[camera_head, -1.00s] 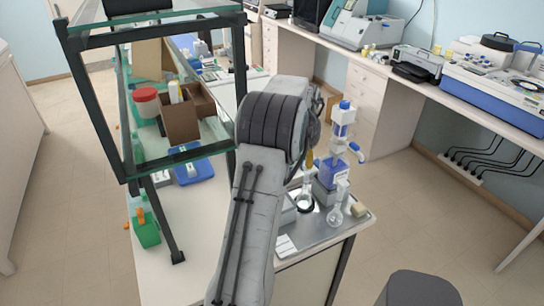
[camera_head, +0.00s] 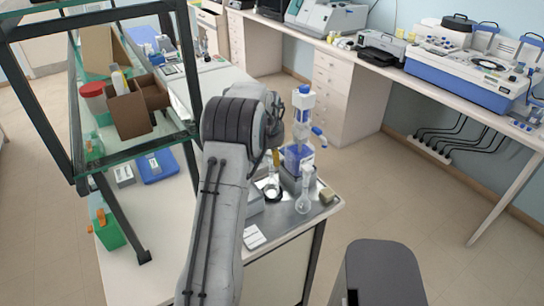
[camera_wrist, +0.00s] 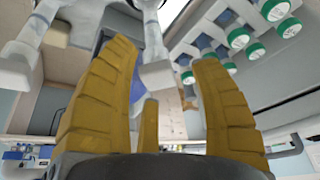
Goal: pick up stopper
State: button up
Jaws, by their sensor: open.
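My gripper (camera_wrist: 163,65) is open in the wrist view, its yellow fingers spread and nothing clearly held between them. In the head view my arm hides most of it; a bit of yellow finger (camera_head: 276,157) shows just above a glass flask (camera_head: 271,191) on the grey metal tray (camera_head: 285,222). Another clear glass flask (camera_head: 303,204) stands to its right, with a pale top piece (camera_head: 309,173). I cannot tell for sure which piece is the stopper. Pale rounded pieces (camera_wrist: 157,76) show beyond the fingers in the wrist view.
A blue and white bottle apparatus (camera_head: 299,155) stands behind the flasks. A small tan block (camera_head: 327,196) lies near the tray's right edge. A glass shelf in a dark frame (camera_head: 140,152) rises on the left. Several green-capped vials (camera_wrist: 239,38) show upper right in the wrist view.

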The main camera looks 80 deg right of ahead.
jog(key=shift+s+d+f, duration=0.1)
jog(key=shift+s+f, duration=0.1)
jog(key=shift+s, duration=0.1)
jog(key=shift+w+r, duration=0.1)
jog(key=shift+w, duration=0.25)
jog(key=shift+c, duration=0.3)
jog(key=shift+s, duration=0.15)
jog(key=c, duration=0.7)
jog(key=shift+o, duration=0.2)
jog(key=shift+r, duration=0.1)
